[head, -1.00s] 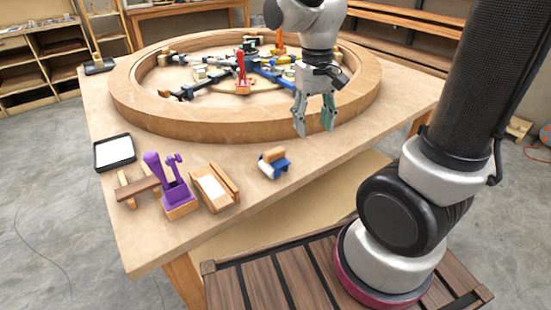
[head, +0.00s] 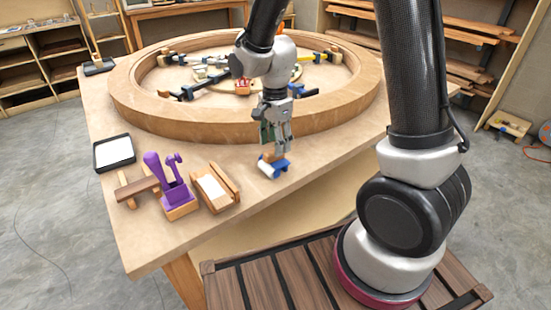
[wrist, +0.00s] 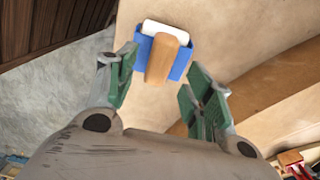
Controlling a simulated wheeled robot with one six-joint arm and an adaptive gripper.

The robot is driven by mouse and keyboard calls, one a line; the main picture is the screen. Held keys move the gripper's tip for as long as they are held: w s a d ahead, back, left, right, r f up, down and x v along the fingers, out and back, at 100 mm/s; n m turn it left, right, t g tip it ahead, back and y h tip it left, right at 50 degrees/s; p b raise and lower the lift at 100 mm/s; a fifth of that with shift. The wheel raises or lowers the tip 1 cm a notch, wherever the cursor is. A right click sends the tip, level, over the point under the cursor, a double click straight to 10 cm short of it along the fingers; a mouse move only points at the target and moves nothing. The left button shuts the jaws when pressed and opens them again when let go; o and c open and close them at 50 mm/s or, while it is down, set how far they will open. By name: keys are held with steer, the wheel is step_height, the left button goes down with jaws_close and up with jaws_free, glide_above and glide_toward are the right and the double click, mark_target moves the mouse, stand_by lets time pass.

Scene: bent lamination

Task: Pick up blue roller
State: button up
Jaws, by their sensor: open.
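The blue roller (head: 274,168) lies near the front edge of the wooden table (head: 140,240). It has a blue frame, a white cylinder and a wooden handle. It also shows in the wrist view (wrist: 178,68), ahead of my fingers, with the handle pointing back toward the space between them. My gripper (head: 275,146) is open, pointing down just above the roller. In the wrist view my gripper (wrist: 158,88) has its green-padded fingers apart, with nothing held between them. In the head view the fingers hide part of the handle.
A large wooden ring (head: 170,120) with clamps inside stands behind the roller. To the left are a wooden tray (head: 216,188), a purple tool holder (head: 174,192), a wooden tool (head: 137,188) and a black-rimmed white tray (head: 114,152). The table's front edge is close.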

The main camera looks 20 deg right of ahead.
step_height(320, 180, down, 4)
steer(key=shift+r, duration=0.2)
steer(key=shift+c, duration=0.4)
jaws_close()
step_height(320, 180, up, 10)
steer(key=shift+r, duration=0.1)
